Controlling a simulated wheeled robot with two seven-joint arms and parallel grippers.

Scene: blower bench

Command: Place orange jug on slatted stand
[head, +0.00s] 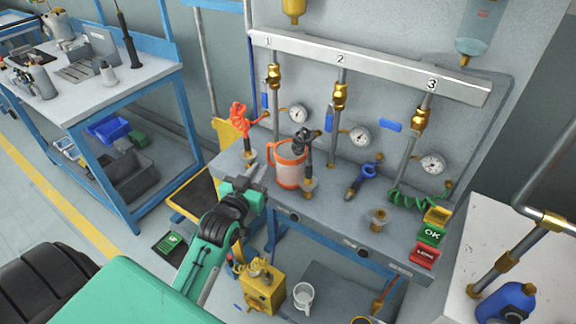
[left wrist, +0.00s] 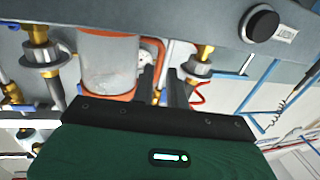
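The orange jug (head: 288,168), with a clear body, orange bands and a handle, stands upright on the grey bench below the gauges. It also shows in the left wrist view (left wrist: 110,65), close beyond the gripper. My left gripper (head: 258,174) is just left of the jug, low over the bench's front left part. Its two fingers look parted with nothing between them, apart from the jug. On the left table is a grey ribbed piece (head: 80,71) that may be the slatted stand; I cannot tell surely. My right gripper is not in view.
An orange fitting (head: 239,119) stands on a post left of the jug, and a black-handled fitting (head: 306,145) stands close at its right. A blue-handled valve (head: 365,178) and green coiled hose (head: 408,199) are farther right. A yellow-framed dark platform (head: 197,193) is below left.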

